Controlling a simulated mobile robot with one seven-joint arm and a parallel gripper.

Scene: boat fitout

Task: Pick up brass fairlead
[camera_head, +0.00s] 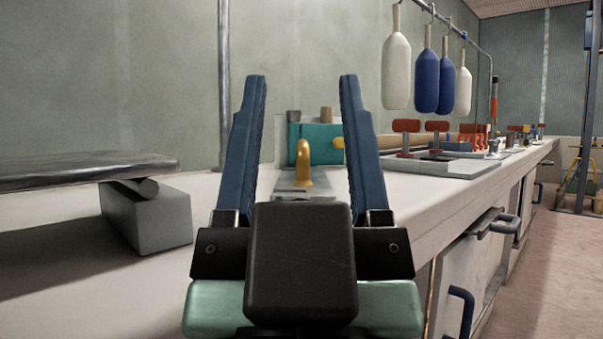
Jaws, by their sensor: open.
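A small golden, hook-shaped brass piece, which looks like the brass fairlead (303,162), stands upright on a flat grey plate (288,183) on the white counter. My gripper (305,85) is open, with its two blue fingers spread and nothing between them up close. In the camera_head view the brass piece shows between the fingers, farther off than the gripper. The dark body of the gripper hides the front of the plate. I cannot tell how far the fingers are from the brass piece.
A teal box (323,142) stands behind the brass piece. A dark slab (75,170) rests by a grey block (147,218) at left. White and blue fenders (426,80) hang at upper right. Red-handled parts (437,127) line the counter. Drawer handles (493,222) stick out in front.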

